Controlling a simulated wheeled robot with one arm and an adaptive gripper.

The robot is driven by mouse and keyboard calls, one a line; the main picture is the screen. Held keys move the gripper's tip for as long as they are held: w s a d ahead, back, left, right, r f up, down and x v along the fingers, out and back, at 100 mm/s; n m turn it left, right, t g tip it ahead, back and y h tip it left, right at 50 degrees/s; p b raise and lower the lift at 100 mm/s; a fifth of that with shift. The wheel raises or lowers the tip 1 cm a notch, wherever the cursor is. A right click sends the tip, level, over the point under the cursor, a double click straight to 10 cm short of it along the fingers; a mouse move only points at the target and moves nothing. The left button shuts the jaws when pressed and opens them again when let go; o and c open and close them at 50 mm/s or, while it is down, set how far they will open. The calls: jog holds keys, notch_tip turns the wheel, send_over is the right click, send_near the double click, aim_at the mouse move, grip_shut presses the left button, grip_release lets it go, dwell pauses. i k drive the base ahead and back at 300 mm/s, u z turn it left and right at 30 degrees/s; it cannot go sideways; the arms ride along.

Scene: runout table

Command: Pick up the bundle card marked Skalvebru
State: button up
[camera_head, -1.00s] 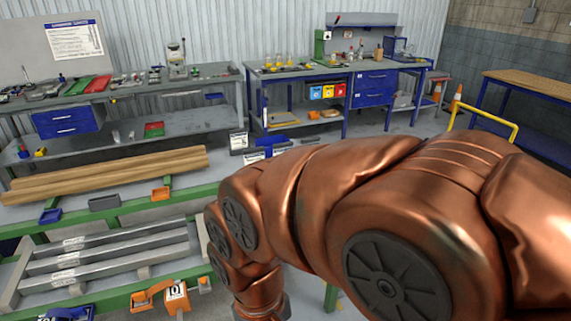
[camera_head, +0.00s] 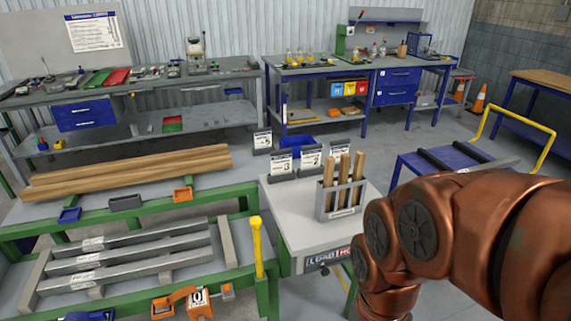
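Several white cards with dark print stand in dark holders around a small grey-topped table: one at the back left (camera_head: 262,140), one at the front left (camera_head: 281,165) and one in the middle (camera_head: 311,157). Another is partly hidden behind wooden sticks. Their names are too small to read, so I cannot tell which is marked Skalvebru. My copper-coloured arm fills the lower right, right of the cards and apart from them in the picture. My gripper is out of view below the frame.
A grey holder (camera_head: 340,206) with upright wooden sticks stands on the small table (camera_head: 305,225), in front of the cards. A blue bin (camera_head: 298,142) is behind them. A green-framed rack (camera_head: 140,232) with timber and metal bars stands left. A blue cart (camera_head: 440,162) with a yellow handle stands right.

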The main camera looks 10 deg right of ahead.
aim_at(281, 159)
jog(key=z, duration=0.05)
jog(key=k, duration=0.55)
jog(key=u, duration=1)
jog(key=i, duration=0.6)
jog(key=u, duration=0.65)
jog(key=i, duration=0.75)
jog(key=z, duration=0.85)
jog(key=i, duration=0.65)
jog(key=z, duration=0.75)
